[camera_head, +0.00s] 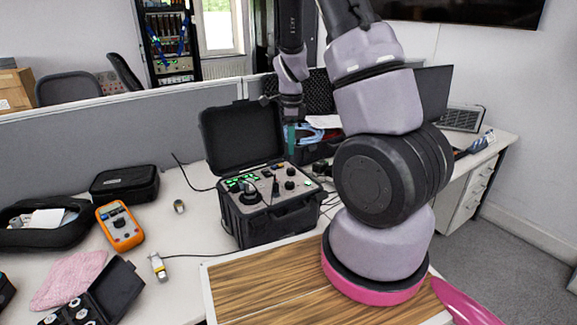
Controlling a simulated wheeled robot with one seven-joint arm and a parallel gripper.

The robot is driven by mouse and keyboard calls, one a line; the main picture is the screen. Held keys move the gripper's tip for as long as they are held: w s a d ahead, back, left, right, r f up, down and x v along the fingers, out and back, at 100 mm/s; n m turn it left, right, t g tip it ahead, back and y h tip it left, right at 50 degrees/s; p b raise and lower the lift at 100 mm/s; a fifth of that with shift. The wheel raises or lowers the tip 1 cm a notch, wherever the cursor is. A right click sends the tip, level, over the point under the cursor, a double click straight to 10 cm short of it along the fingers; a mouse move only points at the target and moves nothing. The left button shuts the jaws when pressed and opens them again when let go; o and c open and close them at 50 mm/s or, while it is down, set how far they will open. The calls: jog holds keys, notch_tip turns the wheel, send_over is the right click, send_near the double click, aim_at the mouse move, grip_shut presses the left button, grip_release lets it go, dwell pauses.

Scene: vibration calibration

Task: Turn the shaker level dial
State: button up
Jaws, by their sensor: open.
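The black calibrator case (282,222) stands open on the desk in the middle, its lid (241,139) raised at the back. Its panel has lit green displays (237,184), a large round black part (249,196) at front left, and several small black knobs, including one at the right (290,185). I cannot tell which knob is the shaker level dial; labels are too small to read. My gripper (291,145) is small in view, pointing down beyond the panel's back right, with a teal part showing. It is open and appears apart from the knobs. Its fingertips are hard to make out.
An orange multimeter (120,226), black pouch (125,184), pink cloth (69,281) and small yellow-grey device (158,267) lie left. Cables run beside the case. A wooden board (265,287) is in front. A grey partition (110,132) stands behind.

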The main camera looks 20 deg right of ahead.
aim_at(291, 169)
jog(key=f, duration=0.9)
jog(key=shift+w+d+f, duration=0.1)
jog(key=shift+w, duration=0.1)
grip_shut()
